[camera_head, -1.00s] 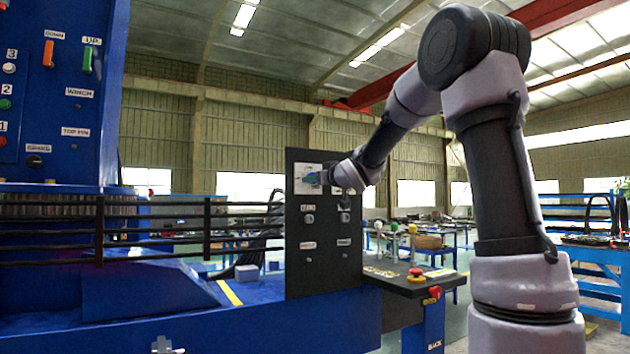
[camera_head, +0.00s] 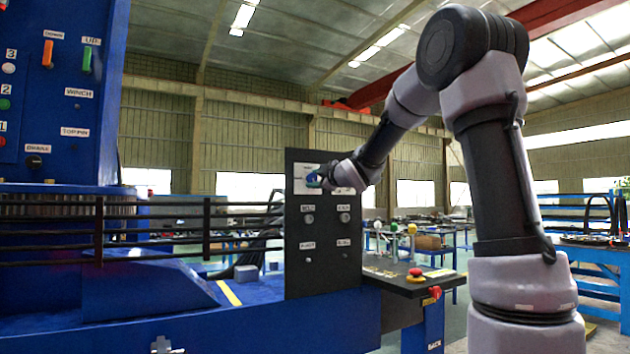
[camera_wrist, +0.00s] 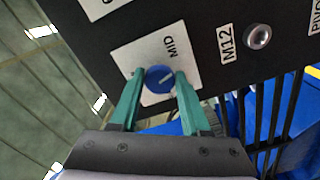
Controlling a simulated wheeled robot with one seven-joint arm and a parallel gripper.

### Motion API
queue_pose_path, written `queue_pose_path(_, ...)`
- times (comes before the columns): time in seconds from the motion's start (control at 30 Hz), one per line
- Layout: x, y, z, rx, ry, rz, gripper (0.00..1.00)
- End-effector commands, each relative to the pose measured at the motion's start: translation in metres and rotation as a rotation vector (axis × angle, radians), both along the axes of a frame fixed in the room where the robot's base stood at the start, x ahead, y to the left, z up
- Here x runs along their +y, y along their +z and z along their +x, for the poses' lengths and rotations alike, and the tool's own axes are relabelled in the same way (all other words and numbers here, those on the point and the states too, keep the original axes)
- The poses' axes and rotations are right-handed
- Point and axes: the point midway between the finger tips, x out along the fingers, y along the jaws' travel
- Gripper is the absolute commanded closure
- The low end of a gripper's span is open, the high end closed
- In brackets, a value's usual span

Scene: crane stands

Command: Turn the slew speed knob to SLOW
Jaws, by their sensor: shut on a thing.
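The slew speed knob (camera_wrist: 158,79) is a round blue knob with a pale pointer line, on a white plate (camera_wrist: 135,57) marked MID. No SLOW mark is readable in either view. My gripper (camera_wrist: 160,77) has its green fingers on either side of the knob and is shut on it. In the head view my gripper (camera_head: 319,179) is at the upper part of the black panel (camera_head: 318,273), partly covering the white plate. The knob shows there only as a small blue spot.
Other labelled buttons sit lower on the panel, such as a silver one (camera_wrist: 257,37) by the M12 label. Black railing (camera_head: 150,238) runs left of the panel. A red emergency button (camera_head: 416,272) is on the console at right.

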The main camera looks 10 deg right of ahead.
Motion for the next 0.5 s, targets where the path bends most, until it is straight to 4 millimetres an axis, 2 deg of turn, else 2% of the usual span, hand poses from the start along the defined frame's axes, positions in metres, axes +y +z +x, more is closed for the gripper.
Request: queue_pose_path(0.5, 0.0004, 0.0001, -0.0002, -0.150, 0.002, -0.466, 1.00)
